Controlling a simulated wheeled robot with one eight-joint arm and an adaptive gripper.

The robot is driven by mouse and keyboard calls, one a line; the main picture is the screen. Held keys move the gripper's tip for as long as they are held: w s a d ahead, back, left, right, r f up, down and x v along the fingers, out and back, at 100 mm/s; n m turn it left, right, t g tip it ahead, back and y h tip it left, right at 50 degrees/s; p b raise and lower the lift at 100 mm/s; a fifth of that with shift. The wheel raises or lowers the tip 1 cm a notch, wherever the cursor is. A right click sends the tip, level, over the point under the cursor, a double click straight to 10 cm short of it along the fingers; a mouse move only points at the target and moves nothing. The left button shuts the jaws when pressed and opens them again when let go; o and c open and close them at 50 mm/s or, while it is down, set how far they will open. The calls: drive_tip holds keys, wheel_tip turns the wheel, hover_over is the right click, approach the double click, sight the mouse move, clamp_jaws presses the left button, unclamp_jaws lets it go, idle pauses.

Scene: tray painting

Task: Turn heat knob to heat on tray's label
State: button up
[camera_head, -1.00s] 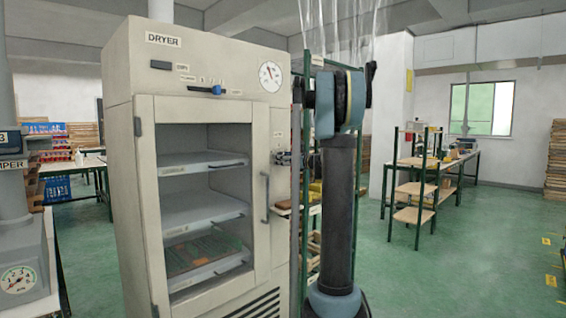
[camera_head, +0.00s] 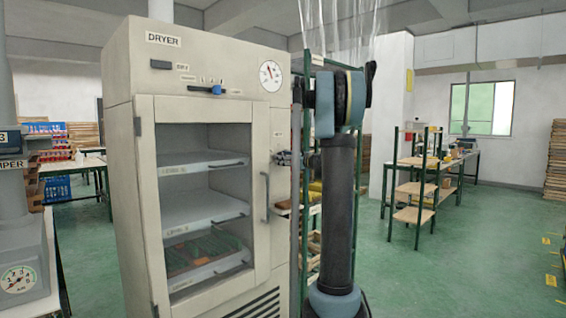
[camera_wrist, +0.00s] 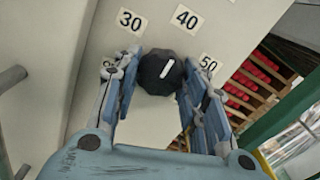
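The heat knob (camera_wrist: 161,72) is dark and faceted, with a white pointer line slanting up and right, roughly toward the "40" label (camera_wrist: 186,17). "30" (camera_wrist: 130,20) is at its upper left and "50" (camera_wrist: 208,66) at its right; another label at left is mostly covered. My gripper (camera_wrist: 162,75) has its blue fingers on both sides of the knob, with small gaps visible. In the head view my gripper (camera_head: 288,159) is at the dryer's right front; the knob cannot be made out there. Green items (camera_head: 205,247) lie on the dryer's lowest level; no readable tray label shows.
The dryer (camera_head: 120,75) has a closed glazed door with a vertical handle (camera_head: 265,198), a blue-handled slider (camera_head: 216,90) and a round gauge (camera_head: 270,75). A green-framed rack (camera_head: 316,180) stands close behind my arm. Open floor (camera_head: 480,240) lies to the right.

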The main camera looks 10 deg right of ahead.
drive_tip(key=o, duration=0.3)
drive_tip(key=v, duration=1.2)
drive_tip(key=shift+f, duration=0.1)
